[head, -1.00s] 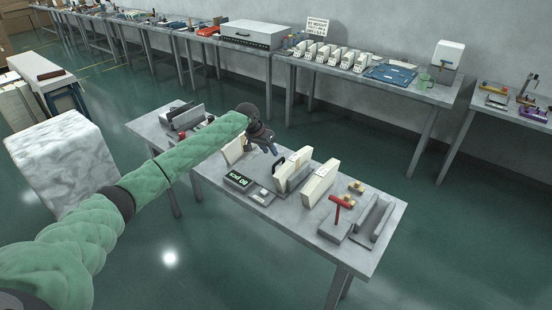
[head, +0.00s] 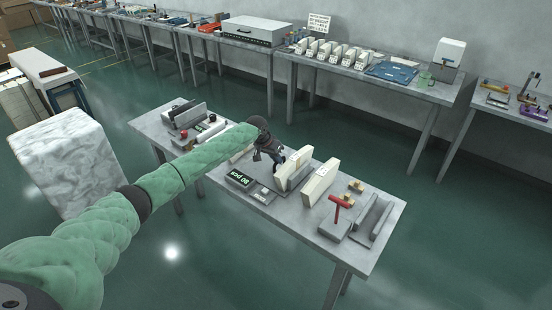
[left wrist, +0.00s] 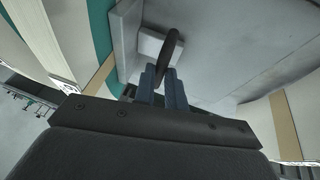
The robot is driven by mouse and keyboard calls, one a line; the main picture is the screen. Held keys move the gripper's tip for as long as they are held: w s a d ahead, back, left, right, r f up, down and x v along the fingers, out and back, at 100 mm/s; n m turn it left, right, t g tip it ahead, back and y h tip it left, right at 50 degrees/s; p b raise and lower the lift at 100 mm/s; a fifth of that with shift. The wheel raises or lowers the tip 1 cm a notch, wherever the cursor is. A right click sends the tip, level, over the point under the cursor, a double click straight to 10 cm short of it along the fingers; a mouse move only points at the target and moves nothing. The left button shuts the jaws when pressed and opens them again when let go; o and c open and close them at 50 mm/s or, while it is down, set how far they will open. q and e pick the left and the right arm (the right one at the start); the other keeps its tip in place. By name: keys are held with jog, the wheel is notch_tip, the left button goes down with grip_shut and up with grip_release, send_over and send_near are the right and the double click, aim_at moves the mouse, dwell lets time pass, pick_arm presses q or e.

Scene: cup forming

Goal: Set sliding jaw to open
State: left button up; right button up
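The sliding jaw (head: 293,174) is one of the upright pale plates on the near bench. A dark curved handle (left wrist: 172,48) shows in the left wrist view; in the head view my gripper covers it. My left gripper (head: 279,161) is down at the left side of the pale plates. In the left wrist view its blue fingers (left wrist: 163,88) are close together on either side of the handle's lower part, and it looks shut on it. How far the jaw stands from its counterpart is hard to tell. My right gripper is not in view.
A second pale block (head: 320,183) stands to the right. A small display box (head: 240,179) lies just left of the gripper. A red T-shaped handle (head: 341,207) and a grey channel (head: 374,218) are at the bench's right end. A white block (head: 62,160) stands left.

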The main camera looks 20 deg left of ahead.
pick_arm(q)
grip_shut()
jog(key=shift+w+a+f, duration=0.1)
jog(key=shift+w+a, duration=0.05)
jog(key=shift+a, duration=0.2)
jog(key=a, duration=0.1)
jog(key=w+a+b, duration=0.1)
jog(key=a, duration=0.1)
jog(key=shift+w+a+r, duration=0.1)
jog(key=shift+a+r, duration=0.1)
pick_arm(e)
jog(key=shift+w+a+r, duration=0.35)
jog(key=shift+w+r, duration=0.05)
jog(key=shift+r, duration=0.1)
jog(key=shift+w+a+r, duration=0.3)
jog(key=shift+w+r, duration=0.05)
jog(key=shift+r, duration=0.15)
pick_arm(q)
jog(key=shift+o, duration=1.8)
grip_release()
jog(key=shift+o, duration=1.1)
jog(key=shift+a+f, duration=0.1)
jog(key=shift+a, duration=0.05)
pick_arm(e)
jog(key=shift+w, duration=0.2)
